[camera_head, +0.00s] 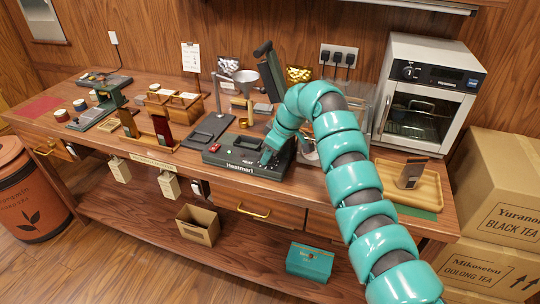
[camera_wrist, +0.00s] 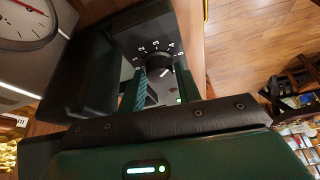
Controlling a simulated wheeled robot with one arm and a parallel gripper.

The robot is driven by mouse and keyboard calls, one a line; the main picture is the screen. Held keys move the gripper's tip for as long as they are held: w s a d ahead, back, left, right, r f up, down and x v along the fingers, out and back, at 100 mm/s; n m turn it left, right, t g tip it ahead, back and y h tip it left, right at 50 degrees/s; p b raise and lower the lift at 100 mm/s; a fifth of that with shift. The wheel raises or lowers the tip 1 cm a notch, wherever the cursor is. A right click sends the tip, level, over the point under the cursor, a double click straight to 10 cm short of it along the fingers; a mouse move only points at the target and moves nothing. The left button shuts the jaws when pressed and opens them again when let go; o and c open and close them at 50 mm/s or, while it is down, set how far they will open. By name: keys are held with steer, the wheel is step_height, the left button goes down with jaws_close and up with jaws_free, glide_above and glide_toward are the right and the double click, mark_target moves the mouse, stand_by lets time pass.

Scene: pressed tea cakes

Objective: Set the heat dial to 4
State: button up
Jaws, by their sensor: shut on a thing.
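The dark heat-press unit (camera_head: 228,157), with a white brand name and a "HEAT" label on its front, sits at the middle of the counter's front edge. My gripper (camera_head: 268,157) reaches down to its right part and hides the dial there. My gripper (camera_wrist: 162,88) is shut on the dial, one finger on each side. A white mark on the knob slants toward the upper right, toward the 4 and 5 side; its exact setting is unclear.
A raised dark plate (camera_head: 271,72) stands behind the unit. A microwave-like oven (camera_head: 425,95) and a wooden tray (camera_head: 425,190) are to the right. A dark mat (camera_head: 208,130) lies left of the unit. A round gauge (camera_wrist: 25,22) shows at the wrist view's upper left.

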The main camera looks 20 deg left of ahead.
steer(key=shift+s+f, duration=0.1)
steer(key=shift+f, duration=0.1)
stand_by(0.5)
steer(key=o, duration=1)
steer(key=shift+c, duration=0.2)
steer(key=shift+r, duration=0.1)
steer(key=w+b+v, duration=0.1)
steer(key=v, duration=1.6)
steer(key=shift+s+r+b, duration=0.2)
steer(key=shift+b, duration=0.2)
